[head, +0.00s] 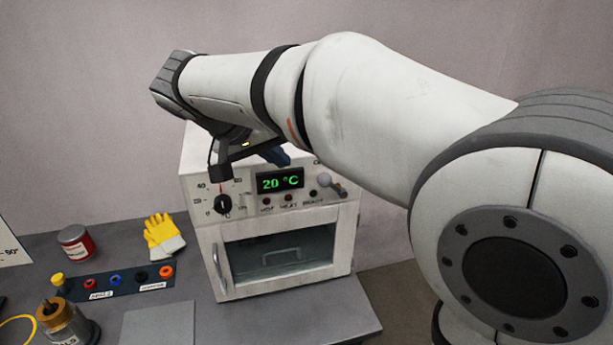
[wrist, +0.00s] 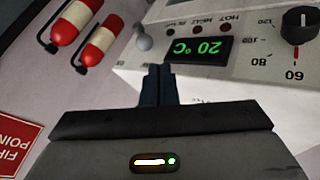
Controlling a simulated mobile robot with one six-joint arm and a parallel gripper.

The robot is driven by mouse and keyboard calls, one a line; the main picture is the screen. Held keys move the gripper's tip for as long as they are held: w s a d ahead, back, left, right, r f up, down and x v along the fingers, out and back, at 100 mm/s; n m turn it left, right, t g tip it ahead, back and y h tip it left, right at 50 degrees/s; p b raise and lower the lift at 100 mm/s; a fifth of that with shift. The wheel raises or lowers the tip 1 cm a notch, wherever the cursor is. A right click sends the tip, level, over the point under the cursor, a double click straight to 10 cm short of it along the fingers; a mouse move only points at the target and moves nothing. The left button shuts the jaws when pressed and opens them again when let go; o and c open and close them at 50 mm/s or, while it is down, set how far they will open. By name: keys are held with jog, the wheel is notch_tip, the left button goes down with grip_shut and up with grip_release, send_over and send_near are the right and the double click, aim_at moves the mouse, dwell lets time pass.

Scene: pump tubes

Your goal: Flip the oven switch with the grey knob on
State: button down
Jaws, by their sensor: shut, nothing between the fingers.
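The white oven (head: 207,250) stands on the bench with its control panel at the top. The switch with the grey knob (head: 324,179) is on the panel's right, just right of the green 20 °C display (head: 280,182). Its position, on or off, I cannot tell. In the wrist view, upside down, the grey knob (wrist: 144,42) appears just beyond and slightly left of my fingertips. My gripper (head: 281,158) is shut and empty, with blue fingers above the display in the head view. In the wrist view my gripper (wrist: 160,70) shows its fingers together, apparently apart from the knob.
A black dial (head: 223,204) is left of the display, and small indicator lights (head: 289,198) sit below it. Yellow gloves (head: 163,236), a red can (head: 75,243) and a dark socket strip (head: 120,283) lie left of the oven. Red extinguishers (wrist: 75,22) hang on the wall.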

aim_at(324, 179)
jog(key=shift+f, duration=0.1)
jog(key=p+x, duration=0.1)
jog(key=x, duration=0.9)
